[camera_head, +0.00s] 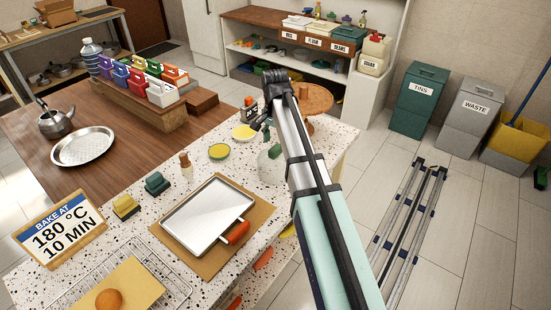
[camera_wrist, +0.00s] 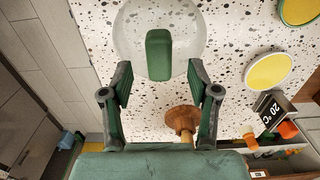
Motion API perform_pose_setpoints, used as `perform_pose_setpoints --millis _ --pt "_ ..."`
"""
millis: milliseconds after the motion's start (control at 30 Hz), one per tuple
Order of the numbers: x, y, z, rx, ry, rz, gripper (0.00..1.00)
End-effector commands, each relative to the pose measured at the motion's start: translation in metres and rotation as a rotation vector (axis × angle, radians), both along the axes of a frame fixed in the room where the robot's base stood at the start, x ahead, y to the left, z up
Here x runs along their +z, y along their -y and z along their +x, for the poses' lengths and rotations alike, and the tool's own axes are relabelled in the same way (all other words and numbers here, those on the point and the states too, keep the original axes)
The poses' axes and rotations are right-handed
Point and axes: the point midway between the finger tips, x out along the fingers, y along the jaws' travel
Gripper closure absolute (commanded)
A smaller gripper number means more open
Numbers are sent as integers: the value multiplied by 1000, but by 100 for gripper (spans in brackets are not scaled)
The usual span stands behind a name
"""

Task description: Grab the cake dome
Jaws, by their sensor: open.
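The cake dome (camera_wrist: 136,37) is a clear, see-through dome with a green block-shaped handle (camera_wrist: 158,54) on top, standing on the speckled counter. In the head view the dome (camera_head: 269,167) shows beside my arm, which hides part of it. My gripper (camera_wrist: 159,76) is open and empty in the wrist view. Its two fingers point toward the dome, one on each side of the handle's line, with the handle ahead of and between the tips. No contact shows, and the exact height gap cannot be told.
A round wooden stand (camera_head: 318,98) is behind my arm. A baking tray (camera_head: 207,212) with an orange handle lies in front. In the wrist view a wooden piece (camera_wrist: 182,118) sits near the right finger.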

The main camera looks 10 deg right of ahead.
Motion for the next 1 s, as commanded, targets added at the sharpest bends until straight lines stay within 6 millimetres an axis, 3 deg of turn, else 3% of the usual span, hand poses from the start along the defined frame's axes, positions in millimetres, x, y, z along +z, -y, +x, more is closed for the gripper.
perform_pose_setpoints --millis 400,667,700,867,1000 --pt "-40 2 0 0 -1 -1 40" --pt "-43 2 0 0 0 0 40" --pt "-43 2 0 0 0 0 43" --pt "-43 2 0 0 0 0 100" --pt "-43 2 0 0 0 0 100"
